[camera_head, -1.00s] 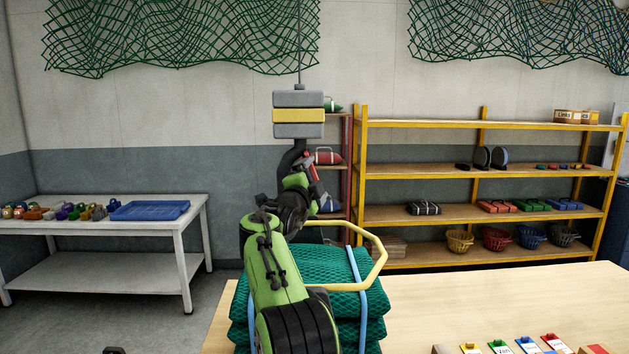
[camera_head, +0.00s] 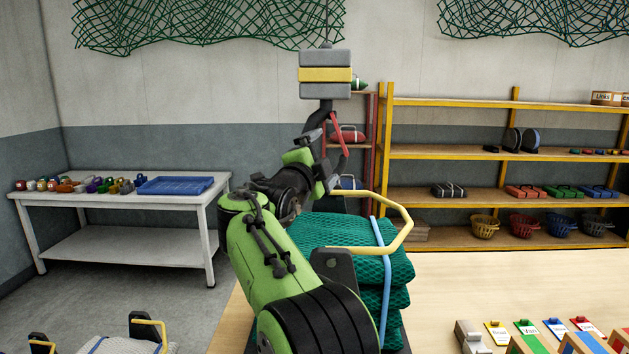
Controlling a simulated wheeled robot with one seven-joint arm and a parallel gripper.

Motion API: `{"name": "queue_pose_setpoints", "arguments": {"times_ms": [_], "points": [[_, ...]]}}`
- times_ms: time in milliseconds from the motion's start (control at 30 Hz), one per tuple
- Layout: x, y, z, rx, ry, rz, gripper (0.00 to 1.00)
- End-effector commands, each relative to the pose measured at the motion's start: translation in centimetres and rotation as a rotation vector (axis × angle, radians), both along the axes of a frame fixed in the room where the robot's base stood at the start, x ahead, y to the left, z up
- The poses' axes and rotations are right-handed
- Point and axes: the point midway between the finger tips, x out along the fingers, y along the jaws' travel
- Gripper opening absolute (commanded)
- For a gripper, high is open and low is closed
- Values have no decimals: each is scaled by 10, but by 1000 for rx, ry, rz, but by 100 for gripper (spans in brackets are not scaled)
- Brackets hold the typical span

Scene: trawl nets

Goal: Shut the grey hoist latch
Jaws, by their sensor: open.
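The hoist block (camera_head: 325,75), grey with a yellow band, hangs on a cable above my arm. A dark hook (camera_head: 318,118) hangs under it. A narrow red bar (camera_head: 339,134) slants at the hook's right side and looks like its latch; I see no separate grey latch. Its lower end stands clear of the visible part of the hook. My gripper (camera_head: 326,172) is open, just below the hook and the red bar. My wrist hides most of its fingers and the lower part of the hook, so I cannot tell if they touch.
A stack of green net bundles (camera_head: 399,266) with a blue strap and yellow handle (camera_head: 408,222) stands below, right of my arm. Shelves (camera_head: 440,101) and a white side table (camera_head: 206,193) stand behind.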

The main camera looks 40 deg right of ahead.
Motion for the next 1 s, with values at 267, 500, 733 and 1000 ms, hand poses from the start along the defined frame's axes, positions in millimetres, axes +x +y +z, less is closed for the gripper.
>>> {"name": "queue_pose_setpoints", "arguments": {"times_ms": [267,500,733,1000], "points": [[-21,39,-6,1,-1,1,100],[-22,40,-5,1,-1,-1,100],[-22,40,-5,1,-1,-1,100],[-42,87,-27,12,369,222,100]]}}
